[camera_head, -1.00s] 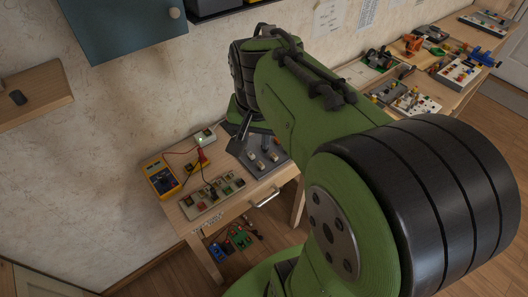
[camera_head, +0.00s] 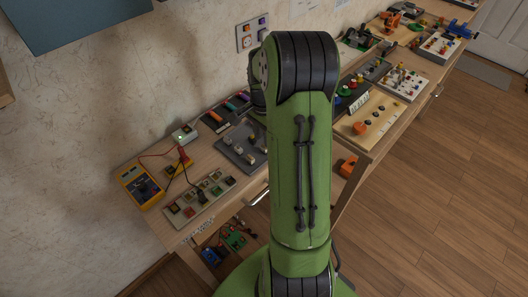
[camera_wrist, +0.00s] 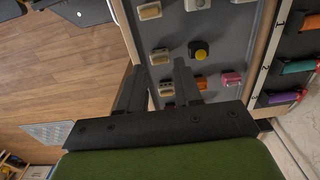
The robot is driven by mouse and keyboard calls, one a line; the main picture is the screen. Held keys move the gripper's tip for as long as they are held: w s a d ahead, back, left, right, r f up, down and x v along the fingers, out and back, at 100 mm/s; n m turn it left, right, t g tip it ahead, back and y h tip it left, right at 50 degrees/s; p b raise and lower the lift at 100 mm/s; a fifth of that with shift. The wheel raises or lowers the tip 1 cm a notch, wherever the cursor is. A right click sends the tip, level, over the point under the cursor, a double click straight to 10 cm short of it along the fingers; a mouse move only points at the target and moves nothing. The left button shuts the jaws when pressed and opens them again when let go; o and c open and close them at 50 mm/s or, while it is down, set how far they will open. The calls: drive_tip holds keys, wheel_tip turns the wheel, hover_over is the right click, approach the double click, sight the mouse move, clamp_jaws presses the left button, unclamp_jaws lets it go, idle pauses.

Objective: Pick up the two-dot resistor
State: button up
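A grey board (camera_wrist: 214,32) lies under my gripper in the wrist view. It carries several small parts: pale beige blocks (camera_wrist: 150,11), a yellow round piece (camera_wrist: 200,52), an orange piece (camera_wrist: 201,83) and a pink piece (camera_wrist: 231,79). The same grey board (camera_head: 232,154) appears on the bench in the head view. My arm hides the gripper in the head view.
Left of the grey board are a yellow multimeter (camera_head: 139,187) with leads and a strip of coloured squares (camera_head: 199,198). Behind it is a dark rack of coloured pieces (camera_head: 225,110). A wooden board with knobs (camera_head: 368,120) lies to the right.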

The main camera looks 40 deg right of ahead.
sight(264, 149)
wheel_tip(264, 149, down, 5)
drive_tip(key=shift+b, duration=0.85)
drive_tip(key=shift+r, duration=0.15)
clamp_jaws()
drive_tip(key=shift+r, duration=0.1)
